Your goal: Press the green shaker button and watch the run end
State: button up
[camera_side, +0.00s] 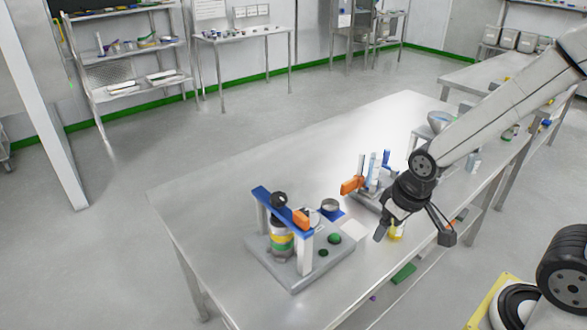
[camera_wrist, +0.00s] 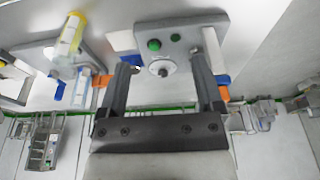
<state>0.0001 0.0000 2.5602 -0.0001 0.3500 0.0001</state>
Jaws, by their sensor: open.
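The shaker has a grey base plate (camera_side: 280,272), a blue crossbar (camera_side: 281,207) on white posts and a banded jar (camera_side: 281,240) under the bar. A large green button (camera_side: 334,238) sits on the base's right part, with a smaller dark green one (camera_side: 323,253) beside it. In the wrist view the large green button (camera_wrist: 154,44) and the smaller one (camera_wrist: 175,37) show on the base (camera_wrist: 186,20), just beyond my fingertips. My gripper (camera_side: 413,239) is open and empty, above and to the right of the shaker, apart from it. Its two fingers frame the wrist view (camera_wrist: 160,64).
Behind are a rack with tubes (camera_side: 373,168), an orange clip (camera_side: 351,185) and a blue-sided dish (camera_side: 331,206). A white pad (camera_side: 354,231) lies right of the shaker. The steel table (camera_side: 215,190) is clear at left.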

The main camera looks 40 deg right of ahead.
grip_shut()
dwell(0.3)
dwell(1.6)
